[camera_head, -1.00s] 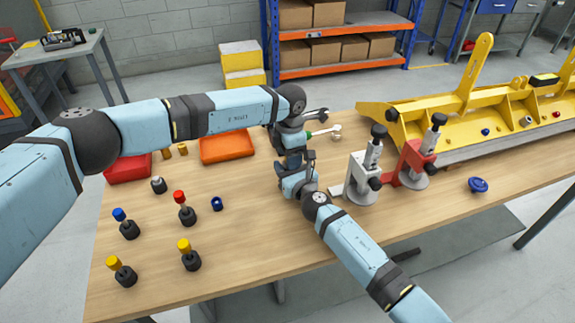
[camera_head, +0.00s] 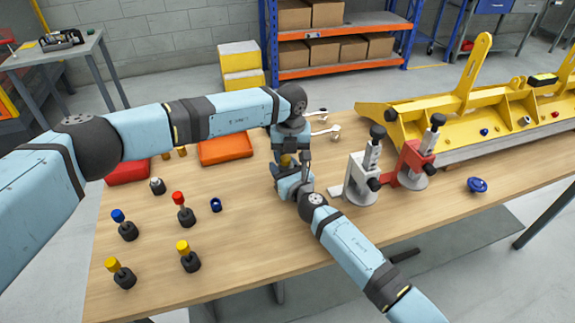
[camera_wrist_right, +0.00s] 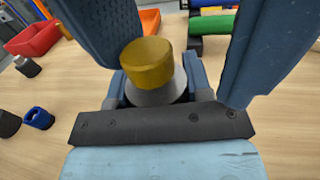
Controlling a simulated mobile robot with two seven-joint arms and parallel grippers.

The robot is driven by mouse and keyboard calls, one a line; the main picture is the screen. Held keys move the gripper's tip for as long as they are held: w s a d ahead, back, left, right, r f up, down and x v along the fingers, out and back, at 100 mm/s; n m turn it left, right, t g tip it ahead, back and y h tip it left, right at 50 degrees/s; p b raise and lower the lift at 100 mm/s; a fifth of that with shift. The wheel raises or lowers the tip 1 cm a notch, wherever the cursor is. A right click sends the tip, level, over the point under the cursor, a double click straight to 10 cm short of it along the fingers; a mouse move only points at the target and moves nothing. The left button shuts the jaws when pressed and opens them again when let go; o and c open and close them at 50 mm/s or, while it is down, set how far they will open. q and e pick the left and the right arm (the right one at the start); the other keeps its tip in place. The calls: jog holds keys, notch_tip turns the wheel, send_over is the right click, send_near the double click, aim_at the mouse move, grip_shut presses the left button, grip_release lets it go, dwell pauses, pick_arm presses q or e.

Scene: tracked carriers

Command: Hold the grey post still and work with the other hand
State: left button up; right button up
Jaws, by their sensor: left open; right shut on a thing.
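The grey post (camera_wrist_right: 155,95) stands between the short jaws of my right gripper (camera_wrist_right: 160,88) in the right wrist view. A brass-yellow cap (camera_wrist_right: 147,62) sits on top of it. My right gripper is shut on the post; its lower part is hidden. Two large dark blue fingers of my left gripper come down on either side of the cap, open and apart from it. In the head view, the cap (camera_head: 287,160) shows as a small yellow patch between my left gripper (camera_head: 291,157) above and my right gripper (camera_head: 287,178) below.
Black-based posts with yellow (camera_head: 183,246), red (camera_head: 178,198) and blue (camera_head: 118,215) tops stand at left. A blue ring (camera_head: 216,204) lies nearby. Orange (camera_head: 226,148) and red (camera_head: 127,172) trays lie behind. White (camera_head: 362,178) and red (camera_head: 414,163) clamp stands are at right. The front middle is clear.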

pick_arm(q)
jog(key=n, duration=0.3)
jog(key=shift+a, duration=0.15)
pick_arm(e)
jog(key=shift+w+d+r, duration=0.1)
jog(key=shift+w+d, duration=0.05)
jog(key=shift+d, duration=0.1)
pick_arm(q)
jog(key=n, duration=0.4)
jog(key=shift+w+a, duration=0.1)
jog(key=n, duration=0.5)
pick_arm(e)
jog(key=shift+d, duration=0.1)
pick_arm(q)
jog(key=n, duration=0.3)
jog(key=shift+f+n, duration=0.1)
jog(key=shift+n, duration=0.3)
jog(key=shift+c, duration=0.2)
jog(key=c, duration=0.7)
jog(key=m, duration=0.7)
jog(key=shift+c, duration=0.2)
jog(key=shift+m, duration=1.4)
pick_arm(e)
jog(key=shift+d, duration=0.1)
